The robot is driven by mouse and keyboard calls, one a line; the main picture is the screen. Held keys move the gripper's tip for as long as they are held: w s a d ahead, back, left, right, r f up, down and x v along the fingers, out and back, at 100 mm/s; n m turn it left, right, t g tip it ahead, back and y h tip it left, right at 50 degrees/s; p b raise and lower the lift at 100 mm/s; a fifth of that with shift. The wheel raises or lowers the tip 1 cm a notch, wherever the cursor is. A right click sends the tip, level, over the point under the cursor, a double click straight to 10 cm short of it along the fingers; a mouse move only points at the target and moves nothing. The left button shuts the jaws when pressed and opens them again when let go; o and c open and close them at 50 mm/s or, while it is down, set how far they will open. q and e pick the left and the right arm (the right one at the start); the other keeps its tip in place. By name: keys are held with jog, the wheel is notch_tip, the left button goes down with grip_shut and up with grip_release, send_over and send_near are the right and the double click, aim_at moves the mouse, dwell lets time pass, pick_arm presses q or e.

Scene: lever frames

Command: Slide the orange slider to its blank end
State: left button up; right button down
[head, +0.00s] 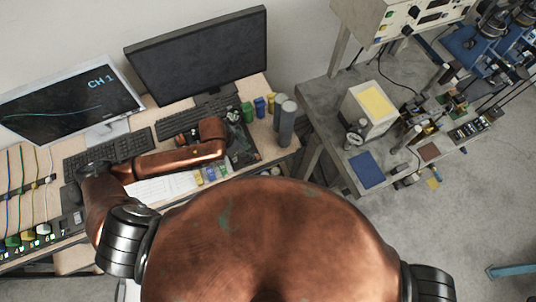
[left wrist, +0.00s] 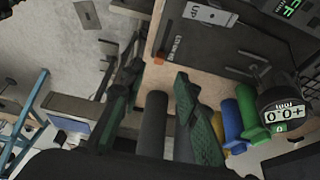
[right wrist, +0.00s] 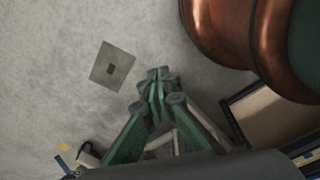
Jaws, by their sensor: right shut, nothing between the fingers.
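My left gripper (head: 238,142) is over the right part of the desk, in front of a dark panel. In the left wrist view my left gripper (left wrist: 158,80) has its two green fingers wide apart, with nothing held between them. The dark panel (left wrist: 222,60) there carries a pale plate marked "UP" and other lettering, too small to read fully. My right gripper (right wrist: 158,82) is shut and empty, with bare floor beyond it. The right gripper is not in the head view.
Two grey cylinders (head: 287,125) stand at the desk's right end, beside green, blue and yellow ones (head: 259,107). A keyboard (head: 195,118) and monitor (head: 200,57) are behind my left arm. A bench with instruments (head: 345,95) is to the right. Open floor (head: 440,235) lies in front.

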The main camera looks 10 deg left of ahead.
aim_at(258, 156)
pick_arm(q)
jog(key=p+x, duration=0.1)
jog(key=x, duration=0.6)
jog(key=shift+w+d+f, duration=0.1)
jog(key=shift+d+f, duration=0.1)
jog(key=shift+f, duration=0.1)
jog(key=shift+c, duration=0.3)
grip_shut()
